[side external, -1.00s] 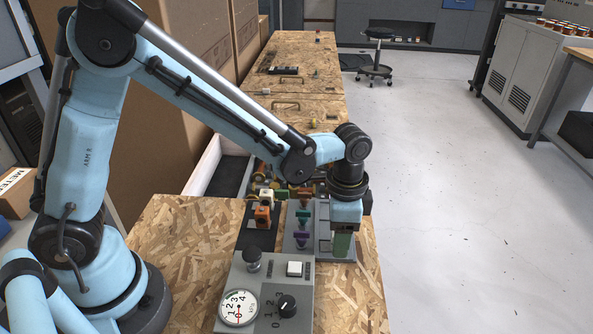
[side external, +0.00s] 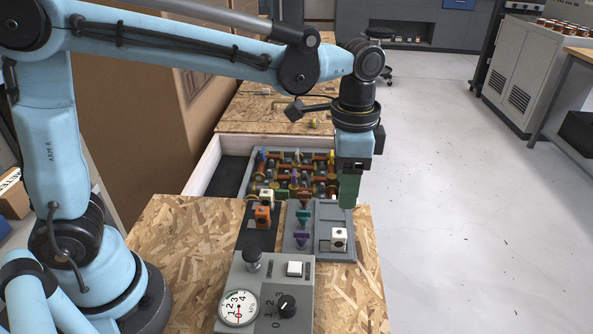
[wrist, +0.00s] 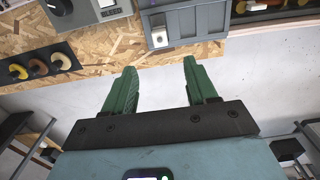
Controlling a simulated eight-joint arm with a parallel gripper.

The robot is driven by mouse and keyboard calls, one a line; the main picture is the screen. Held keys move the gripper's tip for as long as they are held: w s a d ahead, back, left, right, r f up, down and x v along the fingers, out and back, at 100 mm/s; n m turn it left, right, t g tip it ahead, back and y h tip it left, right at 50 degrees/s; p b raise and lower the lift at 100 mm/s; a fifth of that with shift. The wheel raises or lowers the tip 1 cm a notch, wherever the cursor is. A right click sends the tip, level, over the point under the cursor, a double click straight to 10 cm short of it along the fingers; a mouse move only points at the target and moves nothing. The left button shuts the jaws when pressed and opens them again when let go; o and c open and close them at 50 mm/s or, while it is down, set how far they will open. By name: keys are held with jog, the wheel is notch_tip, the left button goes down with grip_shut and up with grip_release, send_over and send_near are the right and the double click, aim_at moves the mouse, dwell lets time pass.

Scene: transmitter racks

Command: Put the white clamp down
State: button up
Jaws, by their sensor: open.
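The white clamp (side external: 338,238) sits in the grey tray (side external: 348,256) on the wooden bench, near the tray's front part. It also shows in the wrist view (wrist: 160,37), small, between and beyond the fingers. My gripper (side external: 349,193) with its green fingers is up above the far right part of the tray, apart from the clamp. In the wrist view my gripper (wrist: 160,68) has its two fingers spread with nothing between them.
An orange clamp (side external: 262,217) and another whitish one (side external: 267,196) stand on a black strip to the left. Teal and purple pieces (side external: 302,237) stand beside the tray. A grey control box (side external: 265,290) with gauge and knob is in front. An open drawer of parts lies behind.

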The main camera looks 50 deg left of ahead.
jog(key=s+a+n+t, duration=0.7)
jog(key=s+a+n, duration=0.1)
jog(key=a, duration=0.5)
jog(key=shift+s+a+f+n, duration=0.2)
jog(key=shift+a+f+n, duration=0.15)
jog(key=shift+n, duration=0.15)
jog(key=shift+o, duration=0.2)
dwell(0.5)
